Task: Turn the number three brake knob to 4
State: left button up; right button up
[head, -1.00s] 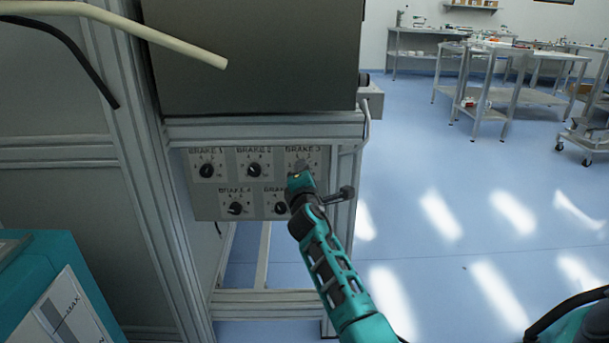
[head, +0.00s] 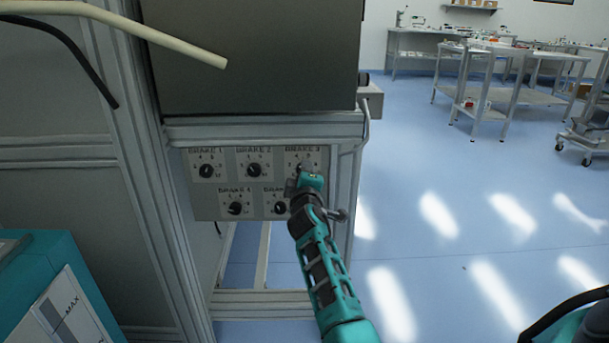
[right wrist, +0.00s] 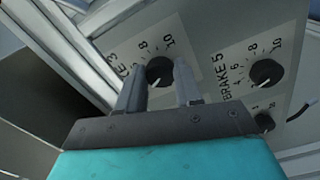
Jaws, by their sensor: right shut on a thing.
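The control panel (head: 228,203) carries several black knobs with numbered dials, labelled BRAKE 1 to BRAKE 5. My right gripper (head: 302,172) is at the BRAKE 3 dial at upper right and covers much of it in the head view. In the right wrist view, the black number three brake knob (right wrist: 158,70) sits between the two grey fingers of the gripper (right wrist: 160,72), which are shut on it. Its 8 and 10 marks show; a pale mark lies on the knob's lower side in the picture, but its exact setting is unclear. My left gripper is out of view.
The BRAKE 5 knob (right wrist: 265,73) is close beside the fingers. The BRAKE 2 knob (head: 255,170) is left of BRAKE 3. An aluminium frame (head: 343,230) borders the panel. Open blue floor (head: 450,260) lies to the right, with benches (head: 490,60) far back.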

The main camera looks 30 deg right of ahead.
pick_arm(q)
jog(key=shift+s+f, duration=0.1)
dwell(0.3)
pick_arm(e)
jog(key=o, duration=1)
jog(key=shift+o, duration=0.2)
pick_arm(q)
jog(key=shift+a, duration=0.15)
pick_arm(e)
jog(key=shift+s, duration=0.15)
